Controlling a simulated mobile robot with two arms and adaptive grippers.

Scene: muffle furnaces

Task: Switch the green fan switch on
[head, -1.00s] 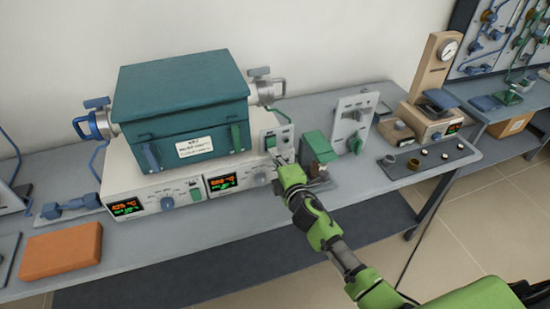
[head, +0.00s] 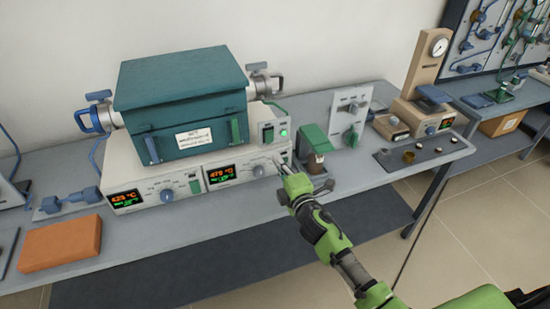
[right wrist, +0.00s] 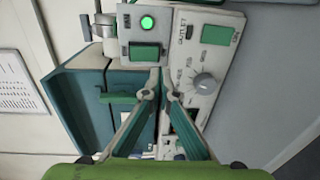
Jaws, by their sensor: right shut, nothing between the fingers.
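A small grey panel (head: 273,124) at the right end of the furnace unit carries a green rocker switch (head: 268,134) beside a bright green lit lamp (head: 284,133). In the right wrist view the same green switch (right wrist: 145,52) sits just below the glowing lamp (right wrist: 147,23). Its label is too small to read. My right gripper (head: 281,160) is shut and empty, in front of and below this panel. In the right wrist view its fingertips (right wrist: 161,73) point at the lower edge of the switch; contact cannot be told. My left gripper is not in view.
The teal furnace (head: 180,95) stands on the white control unit (head: 150,183) with dials and displays. Another green switch (right wrist: 216,35) is marked OUTLET. A green-topped device (head: 314,138) and an upright panel (head: 350,108) stand right of the gripper. An orange block (head: 62,245) lies at left.

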